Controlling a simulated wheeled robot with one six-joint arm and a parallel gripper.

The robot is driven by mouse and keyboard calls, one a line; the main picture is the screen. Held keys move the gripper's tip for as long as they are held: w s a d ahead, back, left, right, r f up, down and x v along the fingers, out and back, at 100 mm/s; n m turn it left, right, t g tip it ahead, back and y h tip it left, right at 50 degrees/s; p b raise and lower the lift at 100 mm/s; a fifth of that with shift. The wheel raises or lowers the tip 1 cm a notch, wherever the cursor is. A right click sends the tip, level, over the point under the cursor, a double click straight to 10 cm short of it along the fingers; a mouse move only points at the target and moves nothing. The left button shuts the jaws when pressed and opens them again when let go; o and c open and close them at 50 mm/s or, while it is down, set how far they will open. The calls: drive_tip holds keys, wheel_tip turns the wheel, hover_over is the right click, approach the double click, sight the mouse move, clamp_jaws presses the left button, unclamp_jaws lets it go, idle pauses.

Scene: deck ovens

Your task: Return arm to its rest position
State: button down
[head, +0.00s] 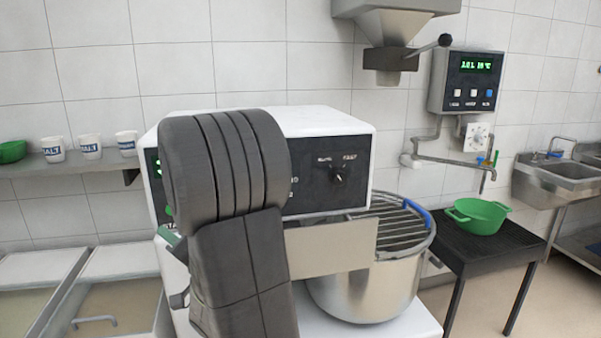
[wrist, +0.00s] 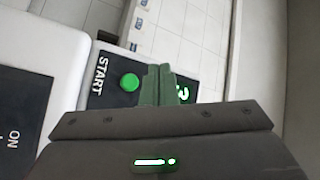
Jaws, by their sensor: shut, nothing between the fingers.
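My gripper (wrist: 159,84) shows in the wrist view with its two green fingers together and nothing between them. It is in front of a black panel with a green round button (wrist: 129,82) marked START; I cannot tell whether the fingertips touch the panel. In the head view my dark grey arm stands in front of the white mixer (head: 320,121) and hides part of its front. The gripper itself is mostly hidden there behind the arm, at the mixer's left side.
The mixer's steel bowl (head: 365,288) with a wire guard (head: 400,232) is to the right of my arm. A dark table (head: 490,250) bears a green pot (head: 478,217). A steel hopper (head: 395,30) hangs above. A shelf (head: 75,167) with white cups is at the left.

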drive_tip(key=w, duration=0.1)
drive_tip(key=w+p, duration=0.1)
drive_tip(key=w+a, duration=0.1)
drive_tip(key=w, duration=0.1)
drive_tip(key=shift+w+r+p, duration=0.1)
drive_tip(key=shift+r+p, duration=0.2)
drive_tip(key=shift+p, duration=0.05)
idle(0.3)
